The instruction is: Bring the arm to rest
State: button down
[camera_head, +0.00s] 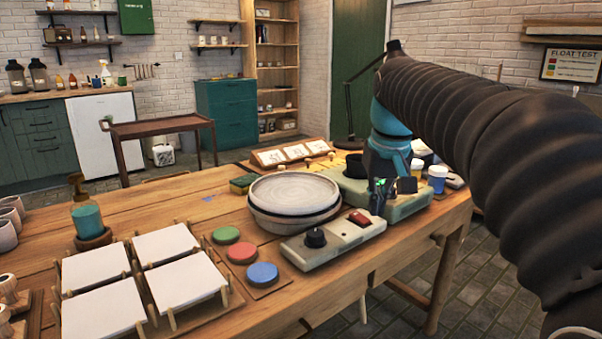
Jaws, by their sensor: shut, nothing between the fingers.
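My arm in its black ribbed sleeve reaches in from the right edge and bends down at a teal wrist. My gripper (379,207) points down beside the round pale plate-like disc (293,192), to its right, over a pale green machine base (398,208). The gripper is small and partly dark in the picture; its fingers look shut with nothing held. I cannot tell how far its tips are above the base. The disc lies level on a wheel or basin with a dark band under it.
The wooden table (205,206) holds white tiles on racks (166,243), red, green and blue pads (241,252), a control box with a knob (334,242), a soap bottle (86,214) and cups (437,178). The table's front edge is clear.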

jog(key=s+f+t, duration=0.1)
jog(key=s+f, duration=0.7)
jog(key=s, duration=0.3)
jog(key=s+f+t, duration=0.1)
jog(key=s+f, duration=0.8)
jog(key=s, duration=0.2)
jog(key=shift+m+t, duration=0.4)
jog(key=c, duration=1.9)
grip_release()
jog(key=shift+s+d, duration=0.1)
